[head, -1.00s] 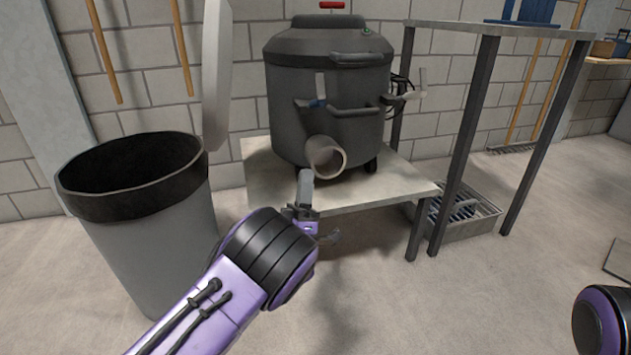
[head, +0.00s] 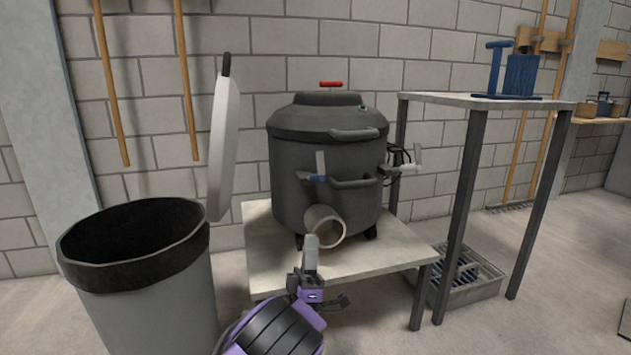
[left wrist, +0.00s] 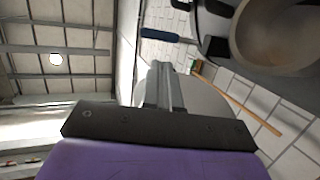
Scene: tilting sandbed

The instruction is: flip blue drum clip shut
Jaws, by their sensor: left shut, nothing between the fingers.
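The dark grey drum (head: 322,130) stands on a low pale platform. The blue clip (head: 315,178) is on its front left, with a pale lever plate standing upright above the blue part. A wide pipe (head: 325,226) juts from the drum's lower front. My left gripper (head: 311,250) is shut and empty, just in front of and below the pipe mouth, well below the clip. In the left wrist view, its fingers (left wrist: 165,85) are together, with the pipe (left wrist: 285,40) at upper right. A dark blue bar there may be the clip. My right gripper is out of view.
A grey bin (head: 150,300) with a leaning white lid (head: 223,150) stands at left. A tall metal-legged table (head: 440,98) stands at right, with a blue tool on it. A pale clip (head: 405,168) sticks out from the drum's right side. The platform (head: 265,265) has bare room.

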